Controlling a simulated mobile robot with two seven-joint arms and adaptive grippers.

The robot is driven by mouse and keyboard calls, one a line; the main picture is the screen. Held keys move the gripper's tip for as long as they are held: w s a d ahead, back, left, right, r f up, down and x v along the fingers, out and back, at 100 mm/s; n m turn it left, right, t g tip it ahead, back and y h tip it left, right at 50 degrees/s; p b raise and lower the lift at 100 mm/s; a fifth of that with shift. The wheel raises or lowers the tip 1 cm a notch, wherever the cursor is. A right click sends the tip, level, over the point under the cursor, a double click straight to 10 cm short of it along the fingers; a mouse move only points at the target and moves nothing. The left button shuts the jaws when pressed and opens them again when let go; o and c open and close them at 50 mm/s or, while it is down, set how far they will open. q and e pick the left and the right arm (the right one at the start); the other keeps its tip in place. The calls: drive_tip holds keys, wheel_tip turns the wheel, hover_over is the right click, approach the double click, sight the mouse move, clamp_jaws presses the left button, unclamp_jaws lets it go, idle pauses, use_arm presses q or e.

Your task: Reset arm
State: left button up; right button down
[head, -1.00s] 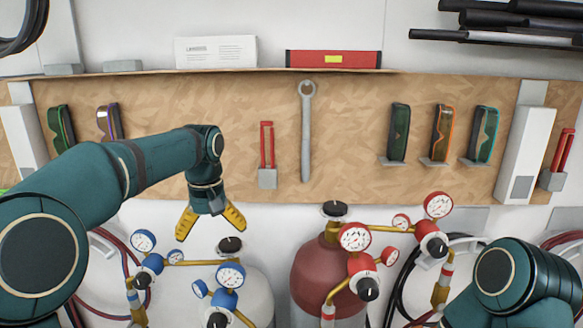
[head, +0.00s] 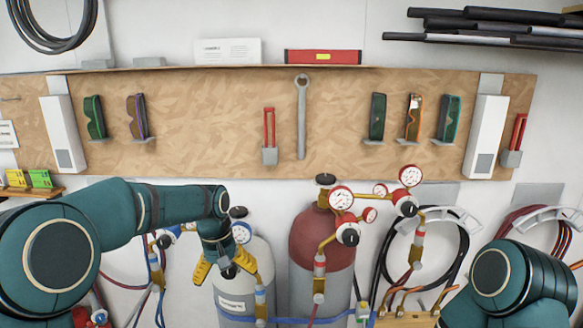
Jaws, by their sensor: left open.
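My left arm comes in from the left, and my left gripper (head: 225,279) points down with its yellow fingers spread open and nothing between them. It hangs in front of the grey gas cylinder (head: 258,262) and its blue gauges, hiding part of them. My right arm (head: 500,285) shows only as a teal joint at the lower right. My right gripper is not in view.
A red cylinder (head: 308,250) with red gauges (head: 341,198) stands right of the left gripper. Behind is a wooden board (head: 220,120) with a wrench (head: 301,115) and several goggles. A coiled black hose (head: 457,240) hangs near the right arm.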

use_arm(q)
drive_tip(key=s+d+f+h+b, duration=0.1)
drive_tip(key=s+f, duration=0.3)
drive_tip(key=f, duration=0.5)
drive_tip(key=s+d+f+m+h+b, duration=0.1)
drive_tip(key=s+d+f, duration=0.15)
drive_tip(key=f, duration=0.55)
drive_tip(key=s+d+f+b, duration=0.1)
drive_tip(key=s+f, duration=0.3)
drive_tip(key=f, duration=0.5)
drive_tip(key=s+f+t, duration=0.1)
drive_tip(key=s+f, duration=0.3)
drive_tip(key=s, duration=0.3)
drive_tip(key=s+f+h+b, duration=0.1)
drive_tip(key=s+f, duration=0.3)
drive_tip(key=s, duration=0.3)
drive_tip(key=shift+d+t, duration=0.15)
drive_tip(key=shift+t, duration=0.25)
